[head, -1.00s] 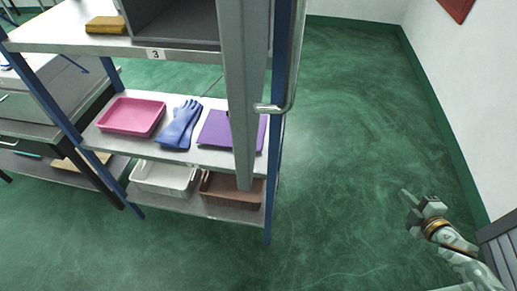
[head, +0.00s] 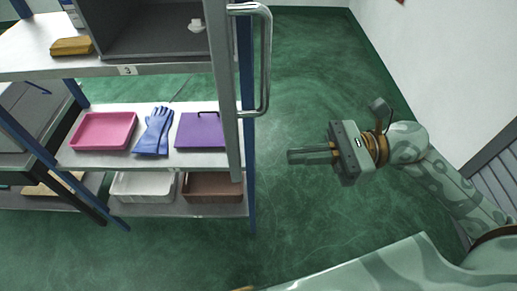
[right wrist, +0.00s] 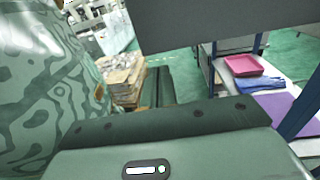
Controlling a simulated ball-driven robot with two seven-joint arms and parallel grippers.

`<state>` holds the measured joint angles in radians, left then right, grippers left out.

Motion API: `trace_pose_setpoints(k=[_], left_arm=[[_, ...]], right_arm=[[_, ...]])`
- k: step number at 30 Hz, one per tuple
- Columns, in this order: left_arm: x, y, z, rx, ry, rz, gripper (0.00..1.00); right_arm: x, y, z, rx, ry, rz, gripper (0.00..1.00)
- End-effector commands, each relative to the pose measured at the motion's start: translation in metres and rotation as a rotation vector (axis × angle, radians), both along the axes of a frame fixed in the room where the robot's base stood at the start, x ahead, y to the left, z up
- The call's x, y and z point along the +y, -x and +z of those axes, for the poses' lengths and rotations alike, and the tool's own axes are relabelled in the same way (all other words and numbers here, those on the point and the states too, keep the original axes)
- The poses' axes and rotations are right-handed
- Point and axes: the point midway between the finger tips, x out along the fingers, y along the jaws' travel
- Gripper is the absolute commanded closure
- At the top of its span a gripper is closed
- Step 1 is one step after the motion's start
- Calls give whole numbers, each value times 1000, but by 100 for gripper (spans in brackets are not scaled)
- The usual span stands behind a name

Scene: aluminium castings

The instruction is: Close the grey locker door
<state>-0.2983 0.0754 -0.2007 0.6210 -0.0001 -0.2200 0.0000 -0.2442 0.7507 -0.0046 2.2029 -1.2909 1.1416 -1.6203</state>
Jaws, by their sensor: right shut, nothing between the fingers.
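The grey locker (head: 155,36) stands on the top shelf of the rack with its front open. A small white item (head: 197,25) is inside. Its grey door (head: 226,95) stands open, seen nearly edge-on, with a metal bar handle (head: 265,62) on its right side. My right gripper (head: 292,156) is shut and empty, right of the door and lower in the picture, apart from the handle. In the right wrist view a grey panel (right wrist: 220,22), probably the door, crosses the top, and the gripper's own body fills the bottom. My left gripper is not seen.
The rack's lower shelves hold a pink tray (head: 104,130), blue gloves (head: 155,130), a purple item (head: 200,132), a white bin (head: 142,186) and a brown bin (head: 213,188). A yellow sponge (head: 72,46) lies beside the locker. Green floor right of the rack is clear.

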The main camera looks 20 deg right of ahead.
Motion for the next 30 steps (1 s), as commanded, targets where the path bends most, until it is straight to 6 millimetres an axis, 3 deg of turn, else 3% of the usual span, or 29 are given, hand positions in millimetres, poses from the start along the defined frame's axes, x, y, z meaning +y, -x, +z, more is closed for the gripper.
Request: trace_pose_setpoints(k=[6,12,30], left_arm=[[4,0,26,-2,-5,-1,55],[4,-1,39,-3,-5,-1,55],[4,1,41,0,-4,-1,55]], right_arm=[[44,-9,6,-1,-4,-1,100],[69,-14,3,0,-3,-2,100],[79,-15,0,1,0,-3,100]])
